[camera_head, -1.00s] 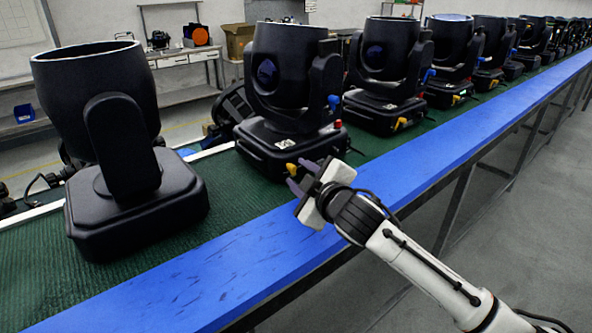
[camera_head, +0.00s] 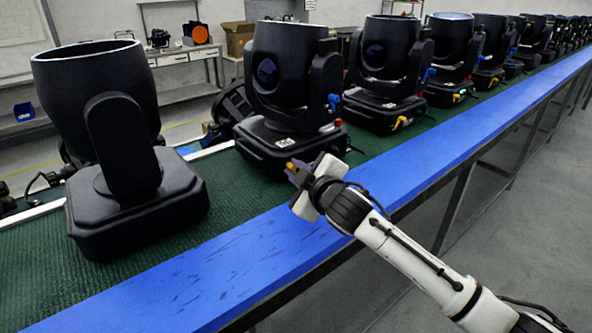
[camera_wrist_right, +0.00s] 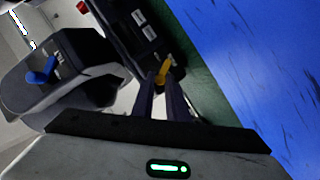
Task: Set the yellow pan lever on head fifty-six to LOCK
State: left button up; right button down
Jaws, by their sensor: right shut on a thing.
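The black moving head (camera_head: 290,90) in front of my right arm stands on the green mat; its number is not readable. Its yellow pan lever (camera_head: 291,166) sits low on the base and is mostly hidden by my right gripper (camera_head: 296,172) in the head view. In the right wrist view the yellow lever (camera_wrist_right: 164,70) shows between the fingertips of my right gripper (camera_wrist_right: 162,80), which is shut on it. A blue lever (camera_wrist_right: 42,72) shows on the same head, upper left in the wrist view. My left gripper is not in view.
A larger black head (camera_head: 120,150) stands at the left with its back to me. More heads (camera_head: 385,75) line the green mat (camera_head: 240,205) to the right. The blue table edge (camera_head: 420,165) runs along the front, and the floor beyond it is clear.

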jog(key=shift+w+d+r+m+g+y, duration=0.3)
jog(key=shift+d+m+g+y, duration=0.15)
jog(key=shift+m, duration=0.55)
jog(key=m+g, duration=0.1)
jog(key=w+d+m+y, duration=0.1)
jog(key=m, duration=0.1)
jog(key=shift+d+g, duration=0.1)
jog(key=shift+g, duration=0.25)
jog(key=shift+w+d+m+g+y, duration=0.2)
jog(key=shift+d+m+g+y, duration=0.15)
jog(key=shift+m+y, duration=0.35)
jog(key=shift+w+d+f+m+g+y+b, duration=0.15)
jog(key=shift+m+g+y+b, duration=0.1)
jog(key=shift+m+b, duration=0.15)
jog(key=shift+w+d+f+m+g+y+b, duration=0.1)
jog(key=shift+m+y+b, duration=0.15)
jog(key=shift+m, duration=0.25)
jog(key=c, duration=1.7)
grip_release()
jog(key=shift+c, duration=0.2)
